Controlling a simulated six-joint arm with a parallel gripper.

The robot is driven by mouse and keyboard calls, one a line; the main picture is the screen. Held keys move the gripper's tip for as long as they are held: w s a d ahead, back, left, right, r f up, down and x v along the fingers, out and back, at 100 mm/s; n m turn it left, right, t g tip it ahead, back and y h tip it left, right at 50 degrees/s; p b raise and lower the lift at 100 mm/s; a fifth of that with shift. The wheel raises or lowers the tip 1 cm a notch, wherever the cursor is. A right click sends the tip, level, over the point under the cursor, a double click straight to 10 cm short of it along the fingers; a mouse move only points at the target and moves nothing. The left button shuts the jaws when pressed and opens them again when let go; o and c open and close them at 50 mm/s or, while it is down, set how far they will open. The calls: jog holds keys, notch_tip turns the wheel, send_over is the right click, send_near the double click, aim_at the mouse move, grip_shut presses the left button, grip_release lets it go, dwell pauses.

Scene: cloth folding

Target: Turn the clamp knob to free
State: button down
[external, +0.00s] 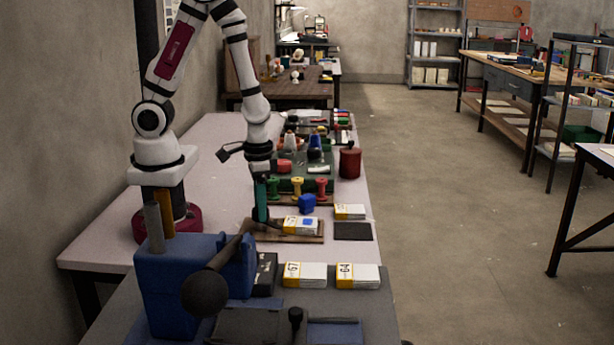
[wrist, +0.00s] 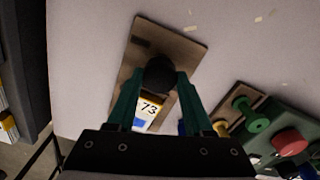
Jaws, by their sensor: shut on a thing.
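My gripper (external: 261,206) points straight down over a brown wooden board (external: 312,239) on the pale table. In the wrist view my gripper (wrist: 161,78) has its two green fingers on either side of a round black clamp knob (wrist: 159,70), shut on it. The knob sits over the wooden board (wrist: 185,52), which shows tilted. A white and yellow card box marked 73 (wrist: 149,107), with a blue patch, lies on the board just below the knob. The same box (external: 303,225) shows in the external view. The knob is mostly hidden there by the fingers.
Several coloured spools (external: 297,187) and a green tray stand just beyond the board. A blue vise (external: 180,285) stands in front. The table left of the board is clear.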

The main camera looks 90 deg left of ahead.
jog(key=m, duration=0.5)
jog(key=shift+m, duration=2.6)
jog(key=shift+c, duration=1.4)
grip_release()
jog(key=shift+r, duration=0.1)
notch_tip(320, 180, up, 16)
